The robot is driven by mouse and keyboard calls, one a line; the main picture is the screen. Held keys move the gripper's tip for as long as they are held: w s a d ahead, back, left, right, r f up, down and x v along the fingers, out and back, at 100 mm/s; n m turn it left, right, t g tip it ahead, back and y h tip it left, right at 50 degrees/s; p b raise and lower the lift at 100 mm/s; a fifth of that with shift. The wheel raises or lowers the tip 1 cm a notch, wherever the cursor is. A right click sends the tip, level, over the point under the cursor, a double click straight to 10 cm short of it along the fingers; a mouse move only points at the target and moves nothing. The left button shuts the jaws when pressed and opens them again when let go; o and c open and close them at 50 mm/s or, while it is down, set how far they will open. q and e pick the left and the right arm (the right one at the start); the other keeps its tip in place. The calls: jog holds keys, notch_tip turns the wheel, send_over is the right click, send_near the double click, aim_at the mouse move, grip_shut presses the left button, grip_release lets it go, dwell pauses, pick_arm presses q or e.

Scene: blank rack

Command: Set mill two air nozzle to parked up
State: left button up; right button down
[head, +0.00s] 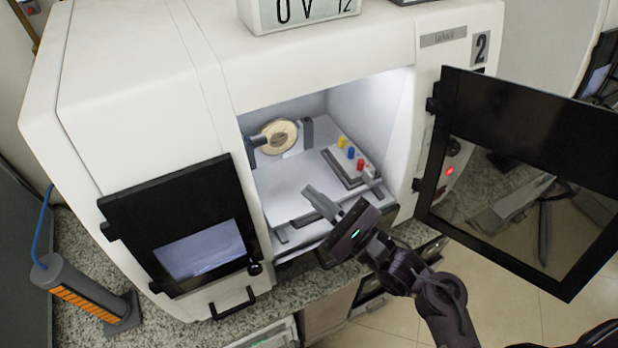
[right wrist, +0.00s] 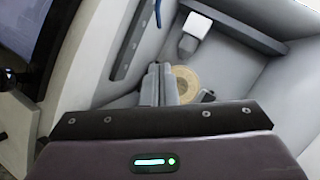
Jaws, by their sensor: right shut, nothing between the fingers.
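Mill two (head: 447,60) is the white machine marked 2, with its lit chamber open. A pale tan disc (head: 278,137) is held at the back of the chamber; it also shows in the right wrist view (right wrist: 186,82), partly behind my fingers. A thin blue piece (right wrist: 158,13) shows at the top of the right wrist view; I cannot tell whether it belongs to the air nozzle. I cannot make out the nozzle's position. My right gripper (head: 310,192) is shut and empty at the chamber's front opening, above the floor. My left gripper is not in view.
The black-framed door (head: 440,150) is swung open at the right, close to my right arm. A block with yellow, blue and red knobs (head: 350,153) sits at the chamber's right. An orange-striped stand (head: 88,298) with a blue hose is at the left. The chamber's middle floor is clear.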

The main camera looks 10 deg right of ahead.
jog(key=w+a+r+p, duration=0.4)
jog(key=w+a+r, duration=0.1)
jog(key=w+a, duration=0.1)
jog(key=shift+a+r+p, duration=0.15)
jog(key=shift+a+p, duration=0.2)
jog(key=shift+a, duration=0.45)
jog(key=shift+w, duration=0.15)
